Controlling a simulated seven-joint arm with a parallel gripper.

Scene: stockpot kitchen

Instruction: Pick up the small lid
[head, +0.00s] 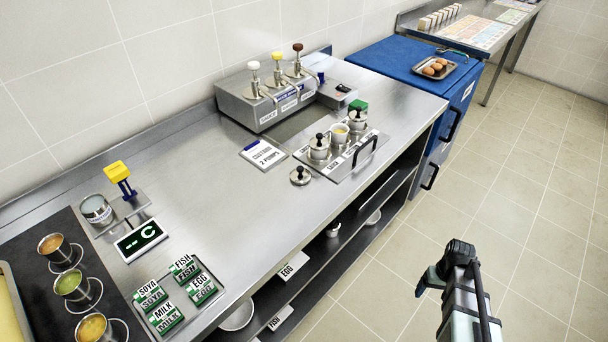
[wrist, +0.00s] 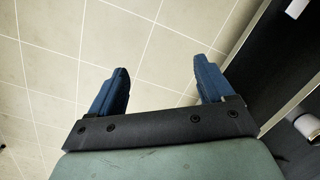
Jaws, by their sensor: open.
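A small steel lid (head: 300,176) with a black knob lies on the steel counter (head: 220,185), near its front edge and left of a tray of pots. Two similar lids with black knobs, one on the left pot (head: 319,148) and one on the back pot (head: 357,119), sit on that tray. My gripper (wrist: 162,78) is open and empty in the wrist view, with its two blue fingers apart above the tiled floor. In the head view my arm is in the lower right, off the counter's front side, well apart from the lid. The lid is not in the wrist view.
The tray (head: 340,165) has a raised black handle and an open pot (head: 339,134) between the lidded ones. A pump dispenser (head: 268,95) stands behind. A card (head: 263,154) lies left of the tray. Labelled green blocks (head: 175,293) are at front left. The mid-left counter is clear.

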